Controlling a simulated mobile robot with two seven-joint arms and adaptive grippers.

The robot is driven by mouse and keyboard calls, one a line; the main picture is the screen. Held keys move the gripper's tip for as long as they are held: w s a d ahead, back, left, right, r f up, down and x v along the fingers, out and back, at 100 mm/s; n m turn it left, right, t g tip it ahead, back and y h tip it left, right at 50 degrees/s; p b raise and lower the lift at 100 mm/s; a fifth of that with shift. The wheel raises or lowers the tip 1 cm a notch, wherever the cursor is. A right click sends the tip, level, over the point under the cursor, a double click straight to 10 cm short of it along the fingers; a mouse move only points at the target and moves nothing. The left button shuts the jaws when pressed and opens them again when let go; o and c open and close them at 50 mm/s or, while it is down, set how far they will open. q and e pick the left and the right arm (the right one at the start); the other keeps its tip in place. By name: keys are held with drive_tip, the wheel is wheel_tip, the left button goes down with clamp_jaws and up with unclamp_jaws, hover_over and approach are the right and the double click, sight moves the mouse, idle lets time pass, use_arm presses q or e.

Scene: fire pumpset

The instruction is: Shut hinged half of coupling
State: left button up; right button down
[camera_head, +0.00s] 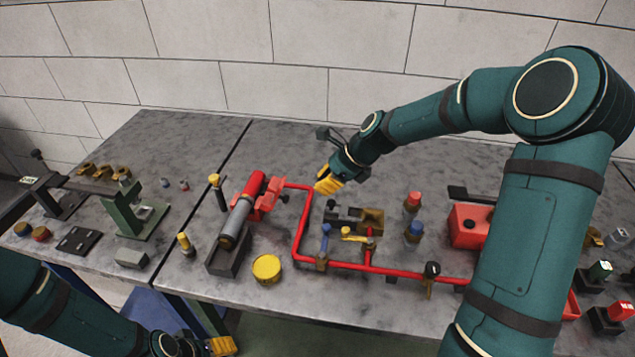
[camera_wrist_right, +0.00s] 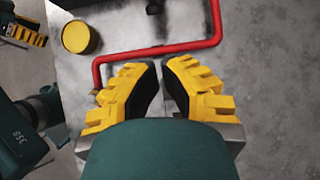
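A red flanged piece (camera_head: 268,196), which looks like an open coupling half, stands beside a grey-and-red cylinder (camera_head: 240,218) on a dark block. I cannot tell for sure that it is the hinged half. My right gripper (camera_head: 328,181) is above the table, right of this piece and apart from it. In the right wrist view its yellow fingers (camera_wrist_right: 158,75) have a narrow gap between them, with nothing held. My left gripper (camera_head: 222,346) is low at the bottom edge, in front of the table, and its finger opening is unclear.
A red pipe (camera_head: 299,228) runs close to my right gripper and also crosses the right wrist view (camera_wrist_right: 160,50). A yellow tin (camera_head: 267,269) stands in front. A dark-and-brown block (camera_head: 355,218) and a red box (camera_head: 468,226) are to the right. The back table strip is clear.

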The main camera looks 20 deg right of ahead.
sight(287, 196)
drive_tip(key=b+x, duration=0.1)
drive_tip(key=x, duration=0.6)
drive_tip(key=shift+f, duration=0.1)
drive_tip(key=w+a, duration=0.1)
drive_tip(key=w+a+r, duration=0.1)
drive_tip(key=a, duration=0.1)
drive_tip(key=shift+w+a+r, duration=0.1)
drive_tip(key=shift+w+a, duration=0.05)
drive_tip(key=shift+a, duration=0.1)
drive_tip(key=shift+w+a+r+g+h+p, duration=0.15)
drive_tip(key=shift+r+g+h+p, duration=0.2)
drive_tip(key=shift+p, duration=0.4)
